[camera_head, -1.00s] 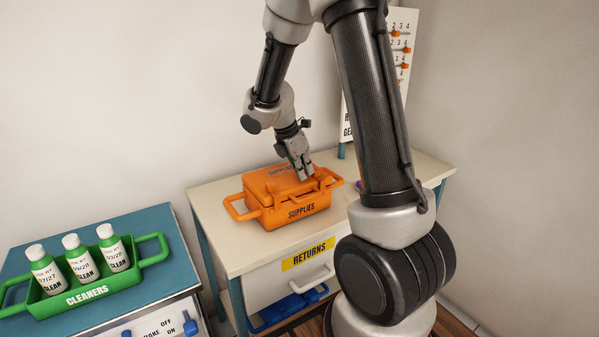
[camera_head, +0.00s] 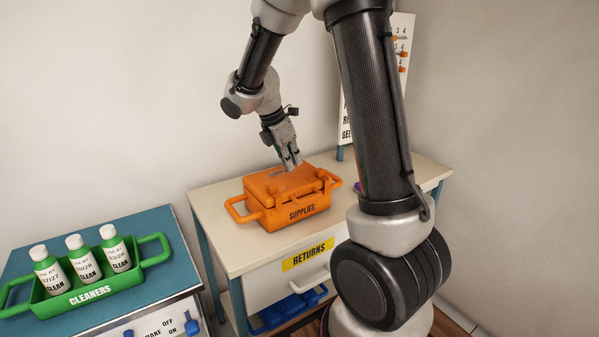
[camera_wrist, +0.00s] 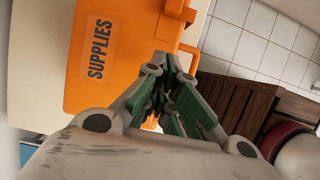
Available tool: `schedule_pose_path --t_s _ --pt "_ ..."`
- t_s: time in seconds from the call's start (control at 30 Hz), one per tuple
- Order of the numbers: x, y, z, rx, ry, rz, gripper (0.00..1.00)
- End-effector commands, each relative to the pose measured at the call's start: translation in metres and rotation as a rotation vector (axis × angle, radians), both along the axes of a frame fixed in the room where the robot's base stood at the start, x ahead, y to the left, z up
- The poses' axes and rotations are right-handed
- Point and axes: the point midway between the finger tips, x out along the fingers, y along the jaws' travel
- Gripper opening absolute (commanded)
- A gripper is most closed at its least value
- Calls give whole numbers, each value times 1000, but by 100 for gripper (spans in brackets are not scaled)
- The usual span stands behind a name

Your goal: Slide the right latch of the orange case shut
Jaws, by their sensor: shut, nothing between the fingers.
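The orange case (camera_head: 290,212), labelled SUPPLIES, sits closed-looking on the cream table, with a loop handle at each end. Its right latch (camera_head: 323,175) is an orange block at the front right of the lid. A left latch (camera_head: 272,190) shows at the front left. I cannot tell how far either latch is slid. My gripper (camera_head: 292,164) is shut and empty, pointing down over the lid, left of and behind the right latch.
The cream table (camera_head: 225,255) has a RETURNS drawer below and free room around the case. A green CLEANERS carrier (camera_head: 95,293) with white bottles stands on the blue-topped unit at left. A white board (camera_head: 402,75) with orange sliders stands behind my arm.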

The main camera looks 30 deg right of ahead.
Motion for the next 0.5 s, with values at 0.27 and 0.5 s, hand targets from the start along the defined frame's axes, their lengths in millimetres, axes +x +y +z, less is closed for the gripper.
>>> schedule_pose_path --t_s 0.27,0.5 --pt "0 16 39 0 -1 2 0" --pt "0 18 45 0 0 1 0"
